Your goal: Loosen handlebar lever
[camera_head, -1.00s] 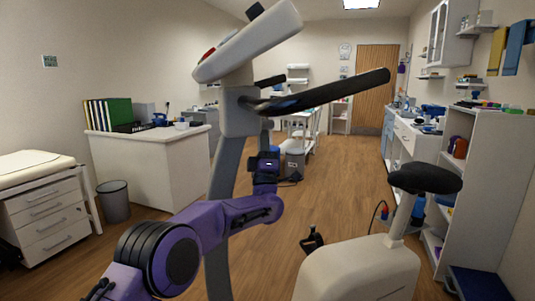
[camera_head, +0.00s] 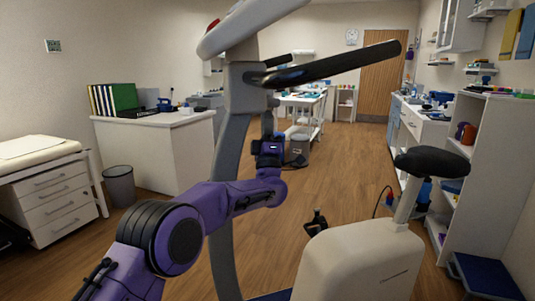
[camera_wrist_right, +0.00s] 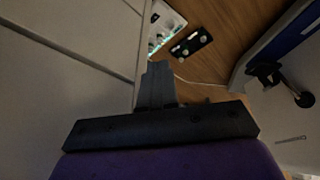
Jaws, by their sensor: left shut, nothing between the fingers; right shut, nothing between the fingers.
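An exercise bike stands close in front of me in the head view. Its black handlebar (camera_head: 335,66) juts right from the grey post (camera_head: 232,135), below a white console (camera_head: 245,27) cut by the top edge. I cannot make out a separate lever on it. My left gripper (camera_head: 269,143), on the purple arm, is just right of the post and below the handlebar, apart from the bar; its fingertips are hard to see. My right gripper (camera_wrist_right: 157,85) shows in the right wrist view with its fingers shut and empty, beside pale panels.
The bike's black saddle (camera_head: 432,163) and cream body (camera_head: 358,262) fill the lower right. A white desk (camera_head: 150,155), grey bin (camera_head: 118,186) and drawer unit (camera_head: 58,205) stand left. Shelves (camera_head: 480,170) line the right. Wooden floor is open behind the bike.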

